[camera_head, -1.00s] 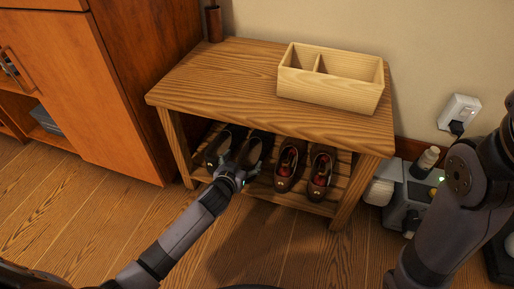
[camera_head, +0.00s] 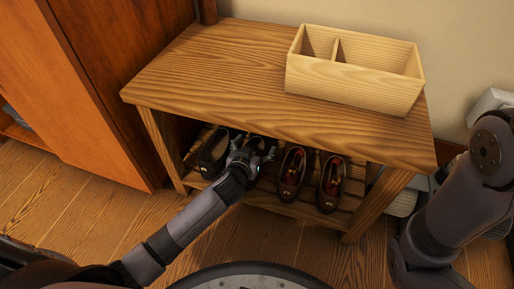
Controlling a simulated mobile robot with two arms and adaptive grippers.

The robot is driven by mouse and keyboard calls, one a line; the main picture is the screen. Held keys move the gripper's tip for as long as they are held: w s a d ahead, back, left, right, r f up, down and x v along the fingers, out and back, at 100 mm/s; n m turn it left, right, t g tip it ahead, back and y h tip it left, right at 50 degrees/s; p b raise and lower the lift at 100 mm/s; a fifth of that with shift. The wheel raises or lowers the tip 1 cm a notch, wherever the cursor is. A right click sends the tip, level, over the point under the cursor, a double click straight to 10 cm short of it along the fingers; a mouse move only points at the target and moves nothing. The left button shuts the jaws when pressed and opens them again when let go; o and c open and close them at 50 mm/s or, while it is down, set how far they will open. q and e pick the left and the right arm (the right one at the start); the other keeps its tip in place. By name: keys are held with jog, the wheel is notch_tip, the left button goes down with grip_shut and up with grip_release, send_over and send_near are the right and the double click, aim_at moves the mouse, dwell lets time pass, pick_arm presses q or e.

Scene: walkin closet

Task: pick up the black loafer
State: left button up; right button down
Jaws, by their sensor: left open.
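Two black loafers sit side by side on the slatted lower shelf of the wooden bench. The left black loafer (camera_head: 212,153) shows clearly. The other black loafer (camera_head: 262,144) is mostly hidden behind my left gripper. My left gripper (camera_head: 246,160) is open at this second loafer, under the bench's front edge. Whether its fingers touch the shoe is too small to tell. My right arm comes in at the right edge, but its gripper is out of view.
A pair of brown loafers with red insides (camera_head: 292,172) stands right of the black pair on the shelf. The bench top (camera_head: 210,65) overhangs the shoes and carries a divided wooden box (camera_head: 352,85). A cabinet (camera_head: 95,90) stands at the left.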

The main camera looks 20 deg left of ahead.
pick_arm(q)
jog(key=c, duration=1.6)
jog(key=shift+r, duration=0.1)
